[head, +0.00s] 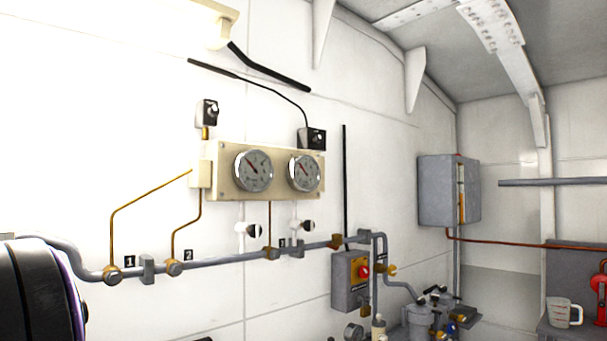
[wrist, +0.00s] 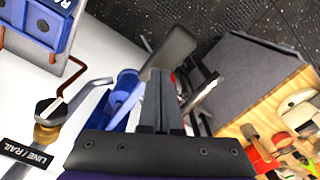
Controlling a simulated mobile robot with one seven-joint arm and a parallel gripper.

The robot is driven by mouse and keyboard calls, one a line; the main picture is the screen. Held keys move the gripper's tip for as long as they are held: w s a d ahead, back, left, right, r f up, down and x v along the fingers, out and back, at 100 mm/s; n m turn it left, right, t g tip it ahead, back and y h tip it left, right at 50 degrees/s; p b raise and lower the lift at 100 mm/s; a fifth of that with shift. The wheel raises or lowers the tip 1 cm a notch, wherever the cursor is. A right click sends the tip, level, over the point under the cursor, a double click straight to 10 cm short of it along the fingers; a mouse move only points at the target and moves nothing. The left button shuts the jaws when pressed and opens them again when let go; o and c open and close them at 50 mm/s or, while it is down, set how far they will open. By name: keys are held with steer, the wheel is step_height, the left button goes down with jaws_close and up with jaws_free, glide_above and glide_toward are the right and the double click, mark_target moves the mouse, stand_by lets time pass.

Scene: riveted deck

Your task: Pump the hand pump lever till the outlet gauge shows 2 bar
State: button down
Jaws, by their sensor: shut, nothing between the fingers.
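Two round gauges, the left one (head: 253,171) and the right one (head: 303,173), sit on a cream panel in the head view. Both needles point to the upper left; their figures are too small to read. I cannot tell which is the outlet gauge. In the wrist view my gripper (wrist: 160,76) is shut and empty. A flat grey bar end (wrist: 172,47) shows just past the fingertips; I cannot tell whether it is the pump lever or whether they touch. A blue body (wrist: 122,97) stands left of the fingers. My gripper is not visible in the head view.
A grey pipe (head: 210,260) with brass valves runs along the white wall. A switch box (head: 351,281) and grey machinery (head: 420,318) are lower right. A measuring jug (head: 564,312) stands far right.

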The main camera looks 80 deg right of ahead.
steer(key=shift+r, duration=0.1)
steer(key=shift+r, duration=2.4)
